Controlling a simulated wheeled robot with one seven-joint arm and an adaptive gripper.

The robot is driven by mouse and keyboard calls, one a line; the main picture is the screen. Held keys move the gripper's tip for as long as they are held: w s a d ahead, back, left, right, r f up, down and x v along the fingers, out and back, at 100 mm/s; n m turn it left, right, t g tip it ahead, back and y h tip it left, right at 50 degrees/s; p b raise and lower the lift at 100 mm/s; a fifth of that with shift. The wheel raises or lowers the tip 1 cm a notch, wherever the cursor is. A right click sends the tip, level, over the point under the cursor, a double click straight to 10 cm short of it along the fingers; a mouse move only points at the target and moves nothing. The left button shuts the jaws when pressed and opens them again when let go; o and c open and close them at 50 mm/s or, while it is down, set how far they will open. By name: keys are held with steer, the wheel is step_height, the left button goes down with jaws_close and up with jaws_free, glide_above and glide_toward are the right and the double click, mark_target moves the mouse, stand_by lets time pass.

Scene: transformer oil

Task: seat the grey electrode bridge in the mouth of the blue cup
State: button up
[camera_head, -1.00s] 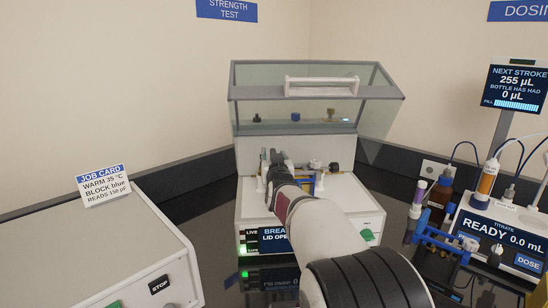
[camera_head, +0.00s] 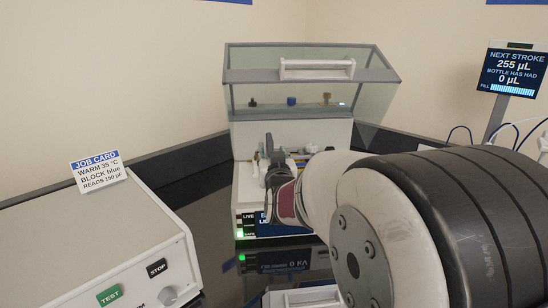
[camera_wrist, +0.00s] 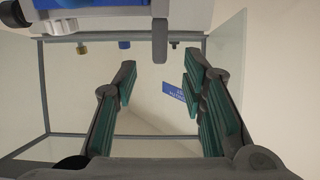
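My gripper (camera_wrist: 160,78) is open in the wrist view, with two teal-padded fingers apart and nothing between them. In the head view my gripper (camera_head: 268,158) is in front of the breakdown tester (camera_head: 246,178), seen small past my arm. A blue piece (camera_wrist: 92,3) is cut off at the top edge of the wrist view; I cannot tell whether it is the blue cup. A grey upright prong (camera_wrist: 160,40) is near it, and I cannot tell whether it is part of the electrode bridge. My arm hides much of the tester in the head view.
The tester's clear lid (camera_head: 270,95) is raised, with a white handle (camera_head: 317,69). Small knobs, one blue (camera_head: 291,101), show at its base. A white box (camera_head: 120,245) with TEST and STOP buttons stands left. A dosing screen (camera_head: 513,75) stands right.

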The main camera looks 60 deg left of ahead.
steer(key=shift+v, duration=1.1)
